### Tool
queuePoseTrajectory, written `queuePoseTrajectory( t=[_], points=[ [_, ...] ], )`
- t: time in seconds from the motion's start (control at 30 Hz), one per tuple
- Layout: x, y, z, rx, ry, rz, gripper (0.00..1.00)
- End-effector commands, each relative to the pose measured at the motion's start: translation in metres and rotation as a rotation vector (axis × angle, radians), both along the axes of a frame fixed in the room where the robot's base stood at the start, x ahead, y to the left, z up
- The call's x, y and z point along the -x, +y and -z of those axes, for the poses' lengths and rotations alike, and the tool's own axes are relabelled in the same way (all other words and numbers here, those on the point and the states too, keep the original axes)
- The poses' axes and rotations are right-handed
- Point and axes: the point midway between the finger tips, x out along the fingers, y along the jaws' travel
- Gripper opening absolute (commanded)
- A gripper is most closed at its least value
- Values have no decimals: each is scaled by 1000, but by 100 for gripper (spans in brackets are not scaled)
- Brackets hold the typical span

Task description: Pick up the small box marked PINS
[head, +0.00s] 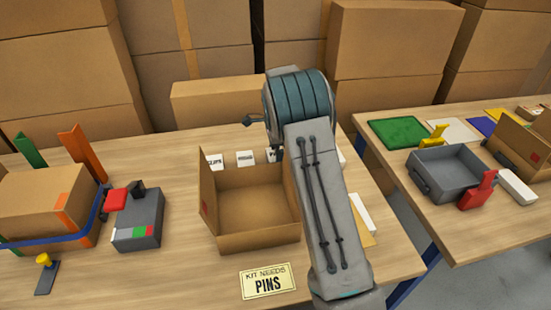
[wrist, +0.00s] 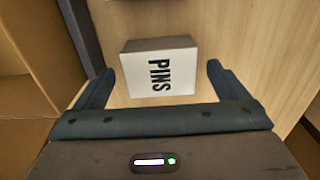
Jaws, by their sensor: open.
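The small white box marked PINS (wrist: 160,72) stands on the wooden table in the wrist view, its black lettering turned sideways. My gripper (wrist: 160,82) is open, with one dark finger on each side of the box's near part and gaps to both. I cannot tell how high the fingers are above the table. In the head view my arm hides the gripper and most or all of this box. A yellow card reading KIT NEEDS PINS (head: 267,281) lies at the table's front.
An open cardboard box (head: 205,214) stands left of my arm. Small white boxes, one seemingly marked CLIPS (head: 214,161), stand behind it. A strapped carton (head: 40,205) and a grey device (head: 138,222) are at left. A second table at right holds a grey tray (head: 447,170).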

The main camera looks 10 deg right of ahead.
Motion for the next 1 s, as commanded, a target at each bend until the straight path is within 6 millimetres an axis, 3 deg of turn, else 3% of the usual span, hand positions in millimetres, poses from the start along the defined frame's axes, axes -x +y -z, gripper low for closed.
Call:
queuePoseTrajectory(
  t=[0.13, 0.4, 0.6, 0.87, 1.0],
  points=[
    [0, 0, 16, -1, 1, -1, 94],
    [0, 1, 18, 0, -1, -1, 94],
    [0, 1, 18, 0, -1, -1, 41],
    [-1, 1, 17, 0, -2, -2, 41],
    [-1, 1, 4, 0, -5, -2, 41]
  ],
)
